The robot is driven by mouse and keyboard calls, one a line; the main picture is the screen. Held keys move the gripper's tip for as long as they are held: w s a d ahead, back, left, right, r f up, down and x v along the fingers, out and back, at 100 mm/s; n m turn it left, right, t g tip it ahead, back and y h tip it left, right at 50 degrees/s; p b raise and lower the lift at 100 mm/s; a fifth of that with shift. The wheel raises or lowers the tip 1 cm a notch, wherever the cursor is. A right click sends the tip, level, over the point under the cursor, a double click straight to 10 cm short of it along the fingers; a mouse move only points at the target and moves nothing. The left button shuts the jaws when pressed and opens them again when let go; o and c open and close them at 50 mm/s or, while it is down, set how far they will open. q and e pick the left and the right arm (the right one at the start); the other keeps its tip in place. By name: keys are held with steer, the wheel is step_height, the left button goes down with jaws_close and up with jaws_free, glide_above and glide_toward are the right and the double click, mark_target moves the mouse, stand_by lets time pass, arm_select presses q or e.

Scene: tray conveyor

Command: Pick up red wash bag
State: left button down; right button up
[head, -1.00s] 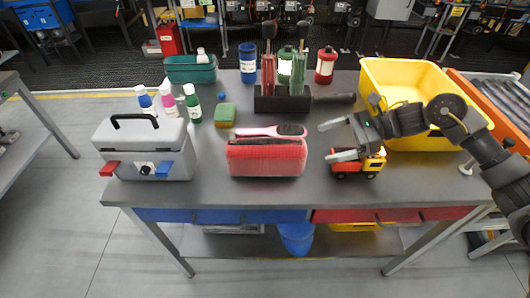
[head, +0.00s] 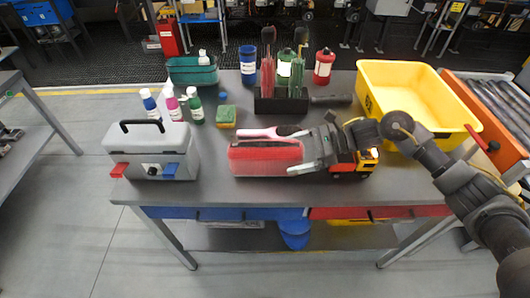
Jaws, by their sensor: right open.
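The red wash bag (head: 262,158) lies on the grey table near its front edge, at the middle of the head view. My right gripper (head: 296,152) comes in from the right and is open. Its two fingers point left and overlap the right end of the bag in the picture. I cannot tell whether they touch it. That end of the bag is partly hidden by the gripper. My left gripper is not in view.
A pink-handled brush (head: 262,133) lies just behind the bag. A toy truck (head: 352,168) stands to its right, partly hidden by my gripper. A grey toolbox (head: 150,148) stands left, a black holder (head: 281,104) behind, and a yellow crate (head: 376,78) at back right.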

steer(key=shift+a+f, duration=0.3)
steer(key=shift+a, duration=0.35)
steer(key=c, duration=1.3)
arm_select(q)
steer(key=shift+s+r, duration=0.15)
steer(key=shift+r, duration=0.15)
arm_select(e)
steer(key=shift+r, duration=0.1)
